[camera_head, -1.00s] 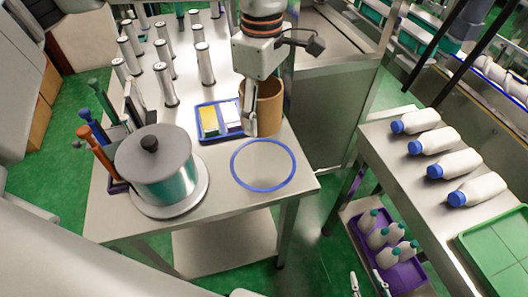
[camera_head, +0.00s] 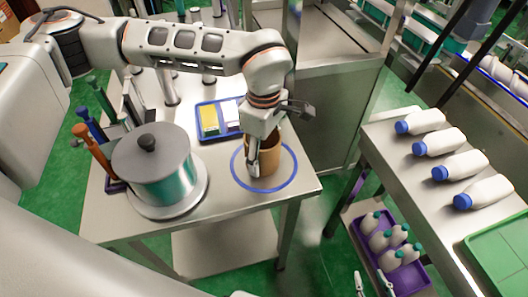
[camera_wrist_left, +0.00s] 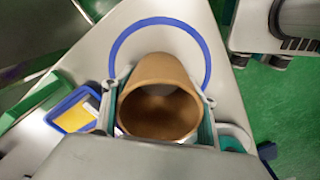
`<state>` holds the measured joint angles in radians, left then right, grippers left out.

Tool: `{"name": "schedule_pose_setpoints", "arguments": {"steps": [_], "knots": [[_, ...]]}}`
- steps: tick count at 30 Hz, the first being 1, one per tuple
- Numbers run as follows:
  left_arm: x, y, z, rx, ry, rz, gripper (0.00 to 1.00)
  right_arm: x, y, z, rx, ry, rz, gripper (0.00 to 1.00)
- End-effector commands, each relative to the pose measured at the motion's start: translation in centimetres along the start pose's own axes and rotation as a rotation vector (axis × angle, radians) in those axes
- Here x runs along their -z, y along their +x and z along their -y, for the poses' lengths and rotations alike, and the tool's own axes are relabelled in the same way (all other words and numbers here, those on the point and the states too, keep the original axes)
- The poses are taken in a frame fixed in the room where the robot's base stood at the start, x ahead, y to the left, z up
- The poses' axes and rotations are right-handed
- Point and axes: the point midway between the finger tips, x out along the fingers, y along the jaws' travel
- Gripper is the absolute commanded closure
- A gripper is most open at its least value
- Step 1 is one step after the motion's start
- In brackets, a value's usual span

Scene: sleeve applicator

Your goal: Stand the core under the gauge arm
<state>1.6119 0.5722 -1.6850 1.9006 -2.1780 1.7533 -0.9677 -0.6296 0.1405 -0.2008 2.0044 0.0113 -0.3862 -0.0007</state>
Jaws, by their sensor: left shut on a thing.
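The core is a brown, open-topped cardboard tube (camera_head: 269,158), upright inside the blue ring (camera_head: 236,181) marked on the steel table. My left gripper (camera_head: 254,158) is shut on it, with the fingers on opposite sides of the tube. The wrist view shows the core's open mouth (camera_wrist_left: 160,112) between the fingers, with the ring (camera_wrist_left: 203,50) around its far side. I cannot tell whether its base touches the table. I cannot make out a gauge arm. My right gripper (camera_head: 371,284) shows at the bottom edge, its fingertips apart and empty.
A teal film roll with a grey lid (camera_head: 150,150) stands left of the ring. A blue tray (camera_head: 197,113) with yellow and white cards lies behind. Upright tools and metal cylinders fill the left and back. White bottles (camera_head: 445,142) lie on the right-hand table.

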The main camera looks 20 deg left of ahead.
Motion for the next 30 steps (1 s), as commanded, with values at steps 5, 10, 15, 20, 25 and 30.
{"name": "schedule_pose_setpoints", "arguments": {"steps": [5, 10, 15, 20, 25, 30], "knots": [[0.0, -0.2, -0.1, -0.002, 0.000, 0.000, 0.65, 0.0, -0.1, 0.0, 0.000, -0.001, 0.000, 0.65], [0.0, 0.2, 0.0, -0.001, 0.000, 0.000, 0.40, -0.3, -0.1, 0.1, 0.002, 0.000, 0.005, 0.65], [0.0, 0.1, 0.0, -0.002, 0.000, 0.000, 0.26, -0.5, -0.3, 0.3, 0.004, 0.001, 0.008, 0.65], [0.0, 0.1, 0.0, -0.002, 0.001, 0.000, 0.26, -0.5, -0.3, 0.3, 0.004, 0.001, 0.008, 0.65], [0.0, -0.6, -0.1, -0.004, 0.001, 0.000, 0.26, -0.2, -0.3, 0.3, 0.004, 0.002, 0.006, 0.65], [0.0, -3.2, -0.1, -0.007, 0.001, -0.001, 0.26, 0.2, -0.3, 0.1, 0.003, 0.002, -0.001, 0.65]]}}
